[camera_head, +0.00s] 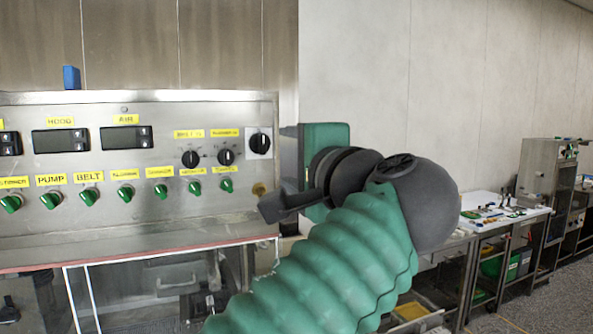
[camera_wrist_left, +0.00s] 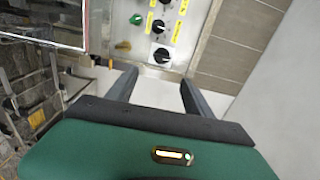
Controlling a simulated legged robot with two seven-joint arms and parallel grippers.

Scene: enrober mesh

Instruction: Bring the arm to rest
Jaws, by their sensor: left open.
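My left arm in its green ribbed sleeve rises from the bottom middle of the head view. Its dark left gripper (camera_head: 272,207) is in front of the right end of the steel control panel (camera_head: 95,155). One finger shows there; the other is hidden. In the left wrist view the two dark fingers of the left gripper (camera_wrist_left: 158,82) stand apart with nothing between them. Beyond their tips is the panel's corner, with a black rotary knob (camera_wrist_left: 161,55) and a green knob (camera_wrist_left: 136,19). My right gripper is in neither view.
The panel carries yellow labels, several green knobs (camera_head: 125,191) and two displays (camera_head: 60,141). A small blue block (camera_head: 71,77) stands on its top edge. A bench (camera_head: 492,222) with small items stands at the right, beside a bare pale wall (camera_head: 440,80).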

